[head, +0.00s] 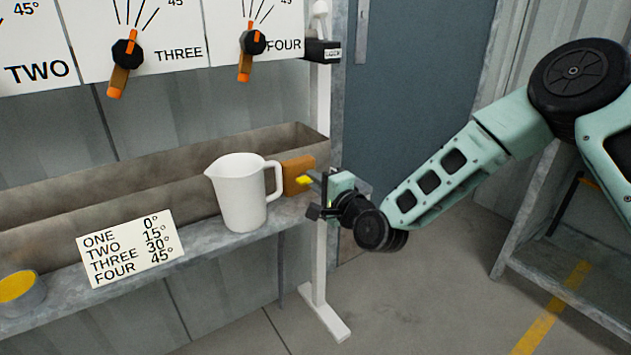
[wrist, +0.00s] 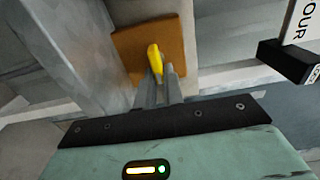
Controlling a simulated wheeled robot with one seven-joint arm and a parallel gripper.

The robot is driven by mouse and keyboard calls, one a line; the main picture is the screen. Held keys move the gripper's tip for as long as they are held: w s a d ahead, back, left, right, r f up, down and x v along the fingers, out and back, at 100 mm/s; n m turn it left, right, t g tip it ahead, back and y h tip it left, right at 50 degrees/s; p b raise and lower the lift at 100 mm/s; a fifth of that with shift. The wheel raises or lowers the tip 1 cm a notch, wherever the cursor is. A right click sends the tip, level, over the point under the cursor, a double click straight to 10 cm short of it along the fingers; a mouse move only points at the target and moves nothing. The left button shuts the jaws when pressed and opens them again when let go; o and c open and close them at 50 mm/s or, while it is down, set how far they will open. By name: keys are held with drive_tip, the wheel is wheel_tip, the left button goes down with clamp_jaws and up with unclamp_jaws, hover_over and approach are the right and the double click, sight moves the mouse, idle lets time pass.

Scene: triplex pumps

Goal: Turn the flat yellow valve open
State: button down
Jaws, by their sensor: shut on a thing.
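The flat yellow valve (head: 304,180) shows as a small yellow handle in front of an orange-brown plate (head: 297,172) at the right end of the trough. In the wrist view the yellow handle (wrist: 154,56) stands out from the brown plate (wrist: 128,44), its lower end between my fingertips. My gripper (head: 314,181) reaches in from the right and is shut on the handle; its fingers (wrist: 164,80) are close together in the wrist view. The fingers partly hide the handle's lower end.
A white jug (head: 238,195) stands on the ledge just left of the plate. A white post (head: 320,240) rises close by my gripper. A sign card (head: 130,249) and a yellow-topped tin (head: 20,292) are further left. Dials THREE (head: 126,55) and FOUR (head: 253,43) hang above.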

drive_tip(key=shift+f, duration=0.1)
drive_tip(key=c, duration=1.5)
unclamp_jaws()
drive_tip(key=p+v, duration=0.1)
drive_tip(key=v, duration=1.6)
drive_tip(key=shift+s+d, duration=0.2)
